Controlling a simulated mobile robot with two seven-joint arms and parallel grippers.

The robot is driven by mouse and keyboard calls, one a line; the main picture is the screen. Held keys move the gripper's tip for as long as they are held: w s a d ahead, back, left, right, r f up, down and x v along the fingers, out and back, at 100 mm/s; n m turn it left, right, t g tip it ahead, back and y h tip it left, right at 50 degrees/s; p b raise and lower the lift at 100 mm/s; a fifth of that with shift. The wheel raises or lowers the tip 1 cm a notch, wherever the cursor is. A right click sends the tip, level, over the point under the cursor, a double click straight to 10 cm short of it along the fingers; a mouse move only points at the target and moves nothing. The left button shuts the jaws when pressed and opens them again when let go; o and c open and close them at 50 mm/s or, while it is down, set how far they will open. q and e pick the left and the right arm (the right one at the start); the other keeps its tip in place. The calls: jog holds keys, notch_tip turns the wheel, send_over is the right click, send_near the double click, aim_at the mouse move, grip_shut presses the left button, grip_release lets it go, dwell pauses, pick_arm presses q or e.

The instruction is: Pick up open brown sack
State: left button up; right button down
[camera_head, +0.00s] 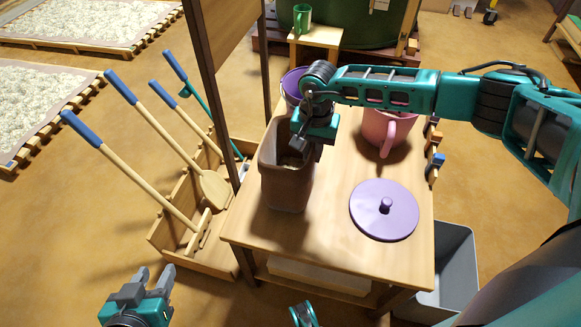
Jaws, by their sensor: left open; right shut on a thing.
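The open brown sack (287,188) stands upright on the near left part of the wooden table (330,240), its open mouth facing up. My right arm reaches in from the right above the table. My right gripper (302,146) points down at the sack's mouth and is shut on the sack at its upper right edge; the fingertips are partly hidden. The sack's base appears to be at the tabletop; I cannot tell whether it touches. My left gripper (155,274) is open and empty at the lower left, over the floor, well away from the sack.
A purple lid (372,216) lies right of the sack. A pink pitcher (375,128) and a purple bucket (291,88) stand behind. A dark wooden post (210,90) rises left of the table, beside a wooden crate (215,258) of long-handled tools. A grey bin (458,262) stands at right.

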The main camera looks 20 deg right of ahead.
jog(key=shift+d, duration=0.15)
jog(key=shift+r, duration=0.6)
notch_tip(320, 180, up, 19)
jog(key=p, duration=0.3)
jog(key=shift+f, duration=0.1)
